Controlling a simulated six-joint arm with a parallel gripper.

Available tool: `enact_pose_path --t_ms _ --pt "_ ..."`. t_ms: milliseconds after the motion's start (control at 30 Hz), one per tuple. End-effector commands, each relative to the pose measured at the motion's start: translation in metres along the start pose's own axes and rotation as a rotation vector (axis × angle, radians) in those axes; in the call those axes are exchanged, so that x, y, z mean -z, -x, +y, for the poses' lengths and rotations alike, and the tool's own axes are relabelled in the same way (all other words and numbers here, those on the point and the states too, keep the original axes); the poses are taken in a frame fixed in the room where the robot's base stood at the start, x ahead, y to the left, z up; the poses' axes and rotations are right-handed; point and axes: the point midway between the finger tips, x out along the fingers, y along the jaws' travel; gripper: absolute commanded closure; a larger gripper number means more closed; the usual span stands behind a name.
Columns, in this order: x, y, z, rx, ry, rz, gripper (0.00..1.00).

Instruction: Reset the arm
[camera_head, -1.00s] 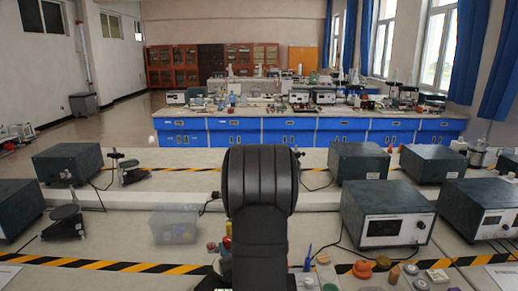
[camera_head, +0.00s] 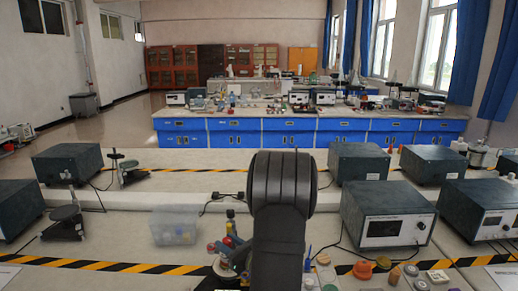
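My arm (camera_head: 280,215) rises as a thick black link in the lower middle of the head view. It hides part of the bench behind it. My gripper is not clearly visible in this view, so I cannot see its fingers or whether it holds anything. Some red, yellow and dark parts (camera_head: 230,245) show just left of the black link; I cannot tell what they are.
A clear plastic bin (camera_head: 174,226) with small items stands left of my arm. A grey instrument box (camera_head: 388,214) stands to the right. Small objects, including an orange piece (camera_head: 362,269), lie at the front right. Striped tape (camera_head: 120,266) crosses the bench.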

Motion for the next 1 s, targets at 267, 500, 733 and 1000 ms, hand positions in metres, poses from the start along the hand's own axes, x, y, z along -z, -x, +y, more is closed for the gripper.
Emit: enact_pose_path --t_ms 267,500,733,1000 --pt "0.000 0.057 -0.001 0.010 -0.002 0.001 0.66" --pt "0.000 0.097 0.000 0.011 -0.002 0.000 0.66" --pt "0.000 0.131 0.000 0.011 -0.001 0.000 0.66" --pt "0.000 0.156 0.001 0.009 -0.001 0.000 0.66"
